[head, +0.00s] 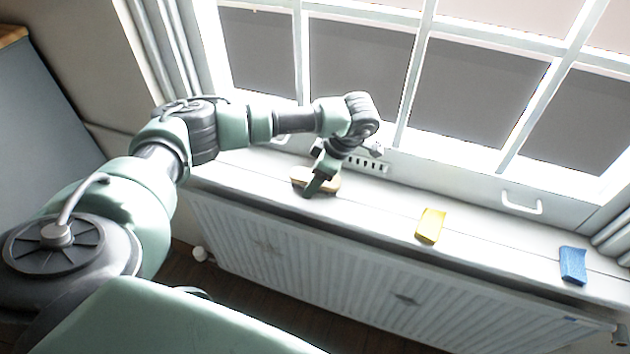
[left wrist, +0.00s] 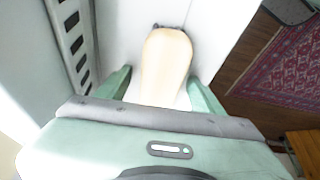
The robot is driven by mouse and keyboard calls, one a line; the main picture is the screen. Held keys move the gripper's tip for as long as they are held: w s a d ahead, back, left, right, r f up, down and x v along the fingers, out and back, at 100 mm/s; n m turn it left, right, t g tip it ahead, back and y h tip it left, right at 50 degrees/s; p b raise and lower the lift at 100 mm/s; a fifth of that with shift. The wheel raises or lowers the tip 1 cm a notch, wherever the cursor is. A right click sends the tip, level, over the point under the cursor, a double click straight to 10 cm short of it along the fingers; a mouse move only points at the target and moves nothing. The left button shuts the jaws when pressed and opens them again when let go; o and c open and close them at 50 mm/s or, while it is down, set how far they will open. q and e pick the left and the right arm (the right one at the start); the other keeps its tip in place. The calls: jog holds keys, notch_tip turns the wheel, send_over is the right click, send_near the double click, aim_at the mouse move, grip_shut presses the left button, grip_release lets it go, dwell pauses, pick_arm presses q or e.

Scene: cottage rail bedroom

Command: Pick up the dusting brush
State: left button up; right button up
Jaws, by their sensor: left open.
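The dusting brush (head: 328,183) lies on the white window sill (head: 385,205), with its pale wooden back up and dark bristles just showing at its edge. In the left wrist view the brush's wooden back (left wrist: 166,65) is between the two green fingers. My left gripper (head: 319,178) is open and reaches down over the brush, with one finger in front of it. It also shows in the left wrist view (left wrist: 160,85), with a finger on each side of the brush and no clear grip on it. My right gripper is not in view.
A yellow sponge (head: 430,226) and a blue sponge (head: 573,265) lie further right on the sill. A radiator (head: 300,265) is below the sill. The window frame (head: 450,155) rises behind. A patterned rug (left wrist: 285,70) lies on the floor.

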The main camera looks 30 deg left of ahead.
pick_arm(q)
grip_shut()
jog(key=shift+r, duration=0.1)
jog(key=shift+r+p, duration=0.25)
jog(key=shift+p, duration=0.2)
jog(key=shift+w+r+b, duration=0.1)
jog(key=shift+r+b, duration=0.2)
notch_tip(320, 180, up, 8)
jog(key=shift+r+b, duration=0.2)
jog(key=shift+b, duration=0.85)
notch_tip(320, 180, up, 11)
jog(key=p, duration=0.1)
jog(key=shift+f, duration=0.1)
